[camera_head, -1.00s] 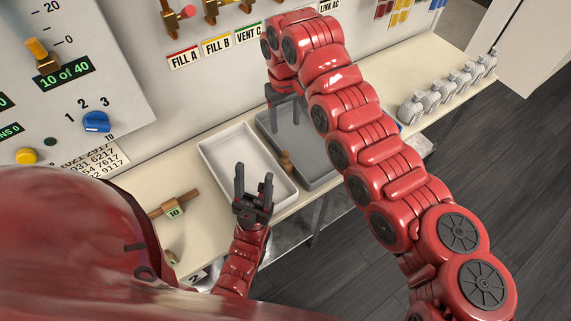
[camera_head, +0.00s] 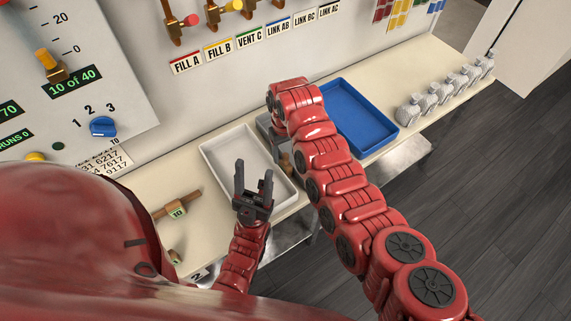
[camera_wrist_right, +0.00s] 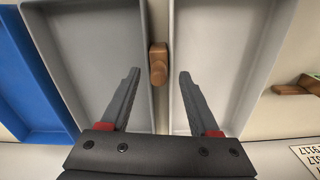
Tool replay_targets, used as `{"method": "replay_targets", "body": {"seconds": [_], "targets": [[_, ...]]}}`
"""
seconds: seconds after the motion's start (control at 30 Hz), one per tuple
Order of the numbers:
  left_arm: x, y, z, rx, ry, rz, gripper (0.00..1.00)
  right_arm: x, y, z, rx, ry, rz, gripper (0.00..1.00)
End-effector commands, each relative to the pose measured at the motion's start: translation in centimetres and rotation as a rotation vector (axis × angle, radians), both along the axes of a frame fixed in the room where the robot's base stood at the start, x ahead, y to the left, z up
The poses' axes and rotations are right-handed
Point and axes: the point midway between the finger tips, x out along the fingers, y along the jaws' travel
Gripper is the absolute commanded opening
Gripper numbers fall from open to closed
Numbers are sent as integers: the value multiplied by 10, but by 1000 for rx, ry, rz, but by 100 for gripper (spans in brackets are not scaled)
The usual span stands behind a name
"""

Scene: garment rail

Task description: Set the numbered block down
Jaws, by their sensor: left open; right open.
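A brown wooden piece with a rounded knob (camera_wrist_right: 158,68) lies between the grey and white trays; no number shows on it. It also shows beside my right arm in the head view (camera_head: 285,163). My right gripper (camera_wrist_right: 159,80) is open, its fingers on either side of this piece in the wrist view; whether they touch it I cannot tell. In the head view my arm hides most of that gripper. A block labelled 10 (camera_head: 177,210) with a brown bar lies on the counter at left. My left gripper (camera_head: 254,172) is open and empty over the white tray's near side.
The white tray (camera_head: 218,166), the grey tray (camera_wrist_right: 70,15) and the blue tray (camera_head: 388,140) look empty. A control panel (camera_head: 130,60) and valves (camera_head: 185,22) are on the wall. A small labelled piece (camera_head: 176,257) lies partly hidden at left.

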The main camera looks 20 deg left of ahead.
Motion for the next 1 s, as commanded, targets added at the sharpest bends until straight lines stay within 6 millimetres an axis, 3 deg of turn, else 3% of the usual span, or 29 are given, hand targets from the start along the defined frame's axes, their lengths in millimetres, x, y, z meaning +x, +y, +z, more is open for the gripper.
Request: {"method": "replay_targets", "body": {"seconds": [0.1, 0.33, 0.67, 1.0], "targets": [[0, 0, 11, 0, 0, 0, 56, 2, -1, -7, -4, 0, 0, 62], [0, 0, 12, 0, 0, 0, 56, 2, 0, -29, -2, -1, 0, 62], [0, 0, 12, 0, 0, 0, 56, 3, 1, -34, 1, -1, -2, 62], [0, 0, 12, 0, 0, 0, 56, 3, 0, -33, 1, -2, -2, 5]]}}
